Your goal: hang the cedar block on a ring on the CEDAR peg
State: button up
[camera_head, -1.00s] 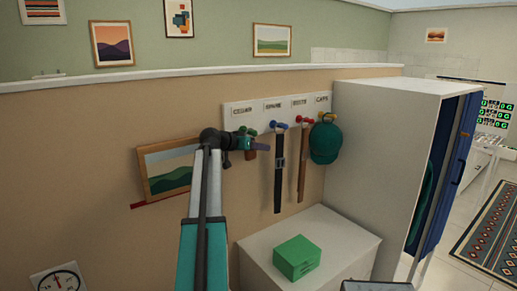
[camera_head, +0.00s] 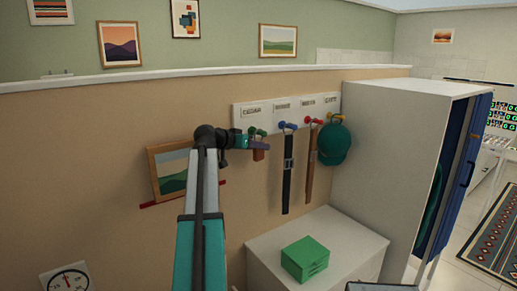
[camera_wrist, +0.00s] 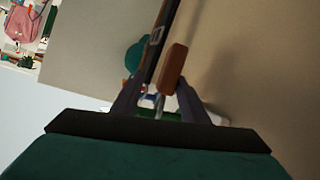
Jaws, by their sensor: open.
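The cedar block (camera_head: 259,155) is a small brown piece just below the green peg (camera_head: 262,132) under the CEDAR label, at the left end of the white peg board (camera_head: 240,118). It seems to hang there; its ring is too small to make out. In the wrist view the block (camera_wrist: 173,68) shows near the right fingertip, with a slim metallic piece (camera_wrist: 158,106) between the fingers. My gripper (camera_head: 266,146) is at the block's height, in front of the peg, and partly covers both. Its jaws (camera_wrist: 158,90) are open in the wrist view.
A dark belt (camera_head: 287,185) hangs on the blue peg, a brown belt (camera_head: 309,170) on the red, and a teal cap (camera_head: 334,145) on the yellow. A green box (camera_head: 305,258) sits on a white cabinet (camera_head: 360,236). A white wardrobe (camera_head: 385,170) stands right.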

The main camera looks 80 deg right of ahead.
jog(key=shift+v, duration=0.85)
jog(key=shift+r, duration=0.1)
